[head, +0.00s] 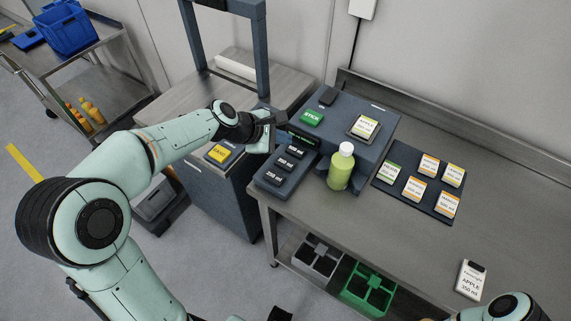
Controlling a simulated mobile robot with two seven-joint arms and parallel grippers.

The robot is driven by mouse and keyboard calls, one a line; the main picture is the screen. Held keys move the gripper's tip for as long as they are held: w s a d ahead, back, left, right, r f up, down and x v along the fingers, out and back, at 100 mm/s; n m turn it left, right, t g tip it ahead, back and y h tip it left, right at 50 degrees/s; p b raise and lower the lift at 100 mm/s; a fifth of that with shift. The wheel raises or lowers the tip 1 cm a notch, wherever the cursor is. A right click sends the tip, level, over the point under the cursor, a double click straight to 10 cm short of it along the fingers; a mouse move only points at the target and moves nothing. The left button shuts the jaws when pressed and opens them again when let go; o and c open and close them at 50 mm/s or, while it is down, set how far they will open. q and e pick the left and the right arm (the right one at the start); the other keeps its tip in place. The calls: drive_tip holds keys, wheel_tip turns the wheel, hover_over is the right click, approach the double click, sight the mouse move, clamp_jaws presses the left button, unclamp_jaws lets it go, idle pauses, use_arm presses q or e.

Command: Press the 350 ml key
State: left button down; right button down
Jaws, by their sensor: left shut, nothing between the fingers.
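The dark key panel (262,181) sits at the front left corner of the filler, with three black keys in a slanted row. The labels are small; the middle key (285,163) seems to read 350 ml. The others are a far key (296,151) and a near key (275,174). My left gripper (279,118) is shut and empty, above and behind the panel's far end, apart from the keys. A small display (303,138) stands behind the keys, partly hidden by the gripper. My right arm shows at the bottom right; its gripper is out of view.
A bottle of green liquid (341,168) stands right of the keys. The filler body (375,110) carries a green STICK key (312,117) and a label. A yellow key (219,153) is at left. A label mat (388,173) and an order card (471,280) lie on the bench.

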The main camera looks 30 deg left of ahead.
use_arm(q)
drive_tip(key=b, duration=0.5)
hover_over(283, 165)
wheel_tip(283, 165, down, 6)
drive_tip(key=shift+f, duration=0.1)
drive_tip(key=shift+f+b, duration=0.4)
drive_tip(key=shift+f, duration=0.05)
idle(1.2)
drive_tip(key=shift+f, duration=0.4)
drive_tip(key=shift+f+b, duration=0.5)
drive_tip(key=shift+b, duration=0.15)
idle(0.4)
drive_tip(key=shift+r, duration=0.15)
drive_tip(key=shift+r+p, duration=0.8)
drive_tip(key=shift+p, duration=0.2)
